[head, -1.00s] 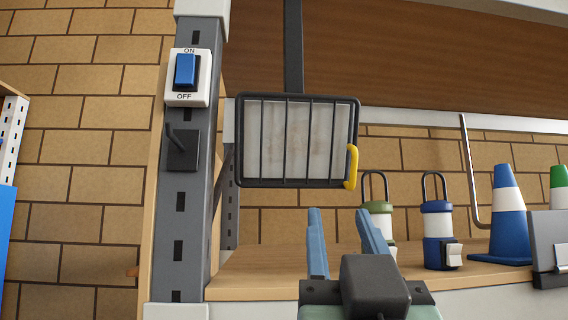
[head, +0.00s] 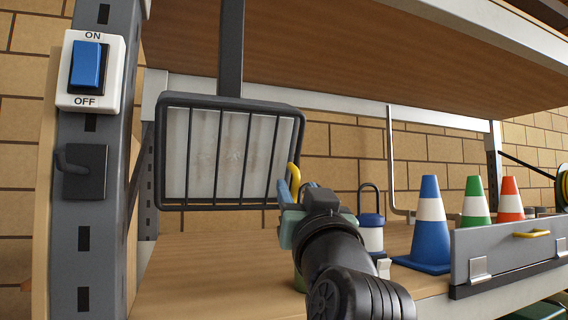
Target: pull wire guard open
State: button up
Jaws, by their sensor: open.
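The wire guard (head: 218,153) is a dark barred frame over a pale lamp panel, hanging from a dark post under the upper shelf. It sits closed against the lamp. Its yellow handle (head: 294,178) is on the right edge, partly hidden by my gripper. My gripper (head: 289,188) has blue fingers and is raised at the handle, with the fingers at or around it. The jaws are open. I cannot tell whether the fingers touch the handle.
An ON/OFF switch (head: 88,70) is on the grey upright at left. A blue lantern (head: 370,236), a blue cone (head: 430,225), a green cone (head: 475,203) and a red cone (head: 507,200) stand on the shelf (head: 205,270). A grey drawer panel (head: 505,247) is at right.

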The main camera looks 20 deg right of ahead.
jog(key=shift+p+x, duration=0.45)
jog(key=shift+x, duration=0.6)
jog(key=shift+w+r, duration=0.1)
jog(key=shift+w, duration=0.25)
grip_shut()
dwell(0.4)
